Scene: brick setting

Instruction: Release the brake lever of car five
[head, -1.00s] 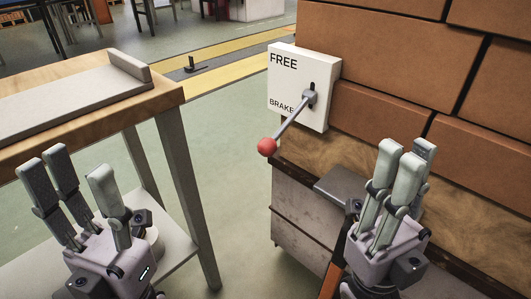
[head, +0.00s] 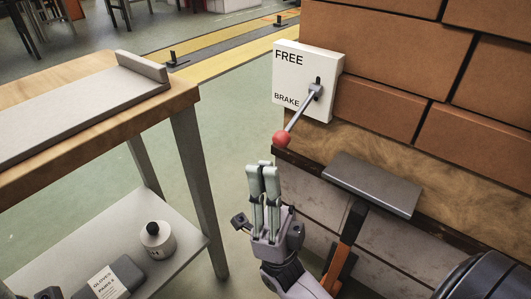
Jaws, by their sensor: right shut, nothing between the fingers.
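The brake lever (head: 299,112) is a grey rod with a red ball knob (head: 281,138). It juts out and downward from a slot in a white panel (head: 291,77), marked FREE at the top and BRAKE lower down. The panel is on the end of the brick-loaded car (head: 400,161). My right gripper (head: 263,170) is shut and empty, fingers pointing up, just below and left of the red knob in the picture. A small gap shows between them.
A wooden-topped table (head: 95,128) with a grey slab stands at the left. Its lower shelf (head: 185,232) holds a white bottle (head: 157,240) and a labelled dark box (head: 112,282). Open floor lies between table and car.

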